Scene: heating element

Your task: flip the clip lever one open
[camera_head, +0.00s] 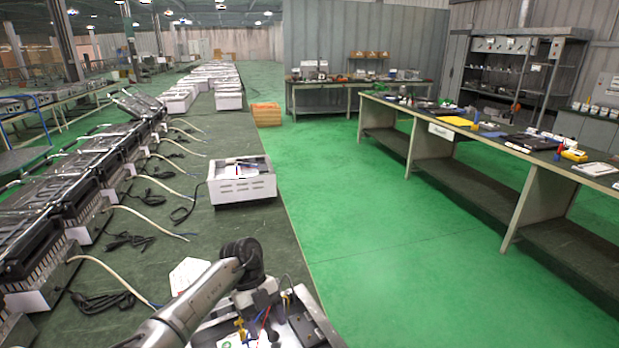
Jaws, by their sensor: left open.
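An opened heating unit (318,326) lies at the bottom edge of the head view, with red, blue and yellow wires in it. Its lower part is cut off by the frame. My left arm reaches in from the bottom left, and my left gripper (262,298) points down over this unit. The gripper is open; its fingertips are hard to make out among the wires. I cannot make out clip lever one, which is too small or hidden by the arm. My right gripper is not in view.
A white heater box (243,187) stands farther along the dark green bench (222,122). Several heaters with loose cables line the bench's left side. A white sheet (188,273) lies behind my arm. Open green floor separates the bench from a workbench (480,143) with tools at right.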

